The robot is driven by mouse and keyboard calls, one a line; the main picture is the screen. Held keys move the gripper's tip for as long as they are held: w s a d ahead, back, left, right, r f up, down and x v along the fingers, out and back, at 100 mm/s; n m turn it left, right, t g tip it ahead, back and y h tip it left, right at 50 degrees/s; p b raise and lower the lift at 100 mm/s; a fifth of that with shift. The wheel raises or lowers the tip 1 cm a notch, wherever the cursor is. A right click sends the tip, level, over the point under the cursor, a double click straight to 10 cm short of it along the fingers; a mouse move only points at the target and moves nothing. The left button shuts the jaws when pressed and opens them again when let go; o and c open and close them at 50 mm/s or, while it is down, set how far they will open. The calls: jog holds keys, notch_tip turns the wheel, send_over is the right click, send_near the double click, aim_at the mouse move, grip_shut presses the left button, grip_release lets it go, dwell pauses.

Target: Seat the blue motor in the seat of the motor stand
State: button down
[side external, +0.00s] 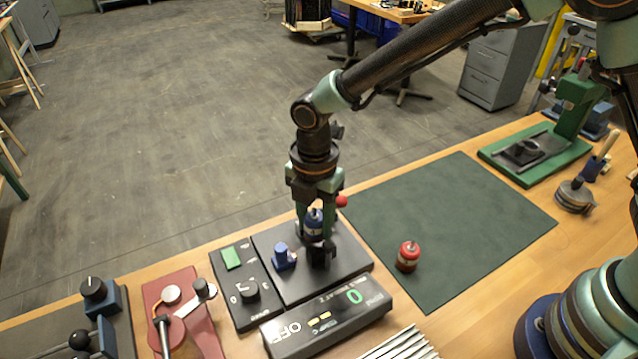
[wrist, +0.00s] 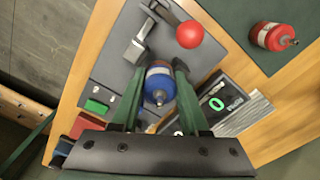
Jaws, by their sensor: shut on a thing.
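The blue motor (side external: 314,222) is upright between the fingers of my gripper (side external: 317,232), which is shut on it. In the wrist view the motor (wrist: 160,84) shows its blue end between the two green fingers (wrist: 159,72). The motor stand is a dark plate (side external: 270,243) with a blue block (side external: 284,258) and a red ball knob (side external: 342,201); the knob also shows in the wrist view (wrist: 189,34). The motor is over the stand, just above a dark upright part (side external: 320,254). The seat is mostly hidden, and I cannot tell whether the motor touches it.
A red motor (side external: 408,256) stands on the green mat (side external: 470,215), right of the stand. A display box (side external: 327,322) lies in front of the stand, and a control panel (side external: 245,292) with a knob is at its left. The mat's far part is clear.

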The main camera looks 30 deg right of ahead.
jog(key=shift+s+d+f, duration=0.1)
jog(key=shift+f, duration=1.7)
jog(key=shift+c, duration=1.7)
grip_release()
jog(key=shift+w+a+r, duration=0.15)
jog(key=shift+w+r, duration=0.1)
jog(key=shift+r, duration=1.6)
jog(key=shift+w+a+r, duration=0.1)
jog(key=shift+w+r, duration=0.1)
jog(key=shift+r, duration=1.6)
jog(key=shift+w+a+r, duration=0.15)
jog(key=shift+w+r, duration=0.1)
jog(key=shift+r, duration=1.6)
jog(key=shift+t, duration=0.3)
jog(key=s+d+r+m+t, duration=0.1)
jog(key=s+d+r+m, duration=0.2)
jog(key=d+m, duration=0.5)
jog(key=s+d+r+m+t, duration=0.2)
jog(key=s+d+r+m, duration=0.1)
jog(key=d+m, duration=0.5)
jog(key=s+d+r+m+t, duration=0.2)
jog(key=s+d+r+m, duration=0.2)
jog(key=d+m, duration=0.4)
jog(key=shift+d+r, duration=0.6)
jog(key=shift+d, duration=0.15)
